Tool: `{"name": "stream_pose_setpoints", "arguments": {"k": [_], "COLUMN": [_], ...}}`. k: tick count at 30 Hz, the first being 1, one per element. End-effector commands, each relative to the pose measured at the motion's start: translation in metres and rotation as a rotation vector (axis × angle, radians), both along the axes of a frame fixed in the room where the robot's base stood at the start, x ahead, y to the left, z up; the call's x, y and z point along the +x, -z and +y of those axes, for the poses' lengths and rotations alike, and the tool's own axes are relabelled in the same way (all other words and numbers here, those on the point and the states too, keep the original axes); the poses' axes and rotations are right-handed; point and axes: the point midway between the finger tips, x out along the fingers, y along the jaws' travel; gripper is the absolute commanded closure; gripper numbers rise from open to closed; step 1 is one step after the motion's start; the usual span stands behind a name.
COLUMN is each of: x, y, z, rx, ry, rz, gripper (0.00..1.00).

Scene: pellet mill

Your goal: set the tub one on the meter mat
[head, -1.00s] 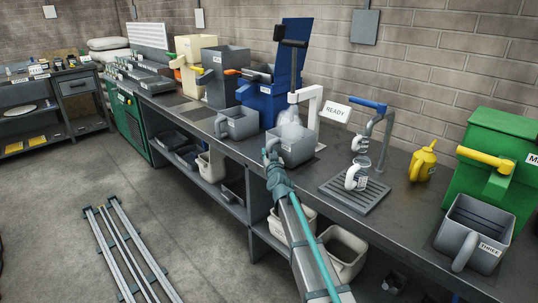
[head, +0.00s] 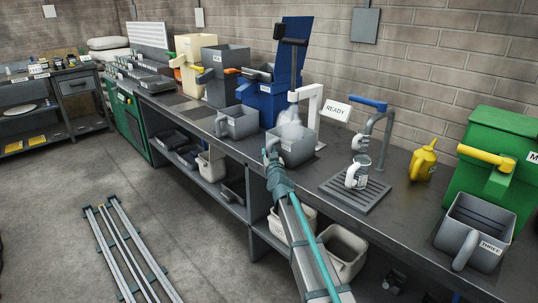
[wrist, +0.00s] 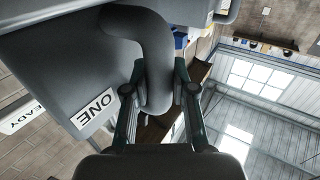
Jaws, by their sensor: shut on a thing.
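Tub one (head: 296,150) is a grey open tub on the bench, below a white post with a dark-handled lever. A pale cloudy mass (head: 291,132) shows at its top. My gripper (head: 272,160) is at its near side. In the wrist view, the fingers (wrist: 160,92) are shut on the curved grey handle (wrist: 157,60) of tub one (wrist: 60,75), whose "ONE" label shows. The tub looks upright. Its underside is hidden, so I cannot tell what it rests on. No mat is labelled as the meter mat; flat dark panels (head: 183,108) lie farther left.
A white stand (head: 312,112) with a READY sign (head: 337,110) is right behind the tub. Another grey tub (head: 237,123) stands to its left.

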Motion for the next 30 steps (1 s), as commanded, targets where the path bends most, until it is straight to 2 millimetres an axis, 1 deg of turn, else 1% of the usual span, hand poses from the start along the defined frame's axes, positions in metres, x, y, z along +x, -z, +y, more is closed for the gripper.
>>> {"name": "stream_pose_setpoints", "arguments": {"k": [30], "x": [-0.0002], "y": [0.0048], "z": [-0.0006], "rx": [0.0], "ry": [0.002], "rz": [-0.01], "gripper": [1.0]}}
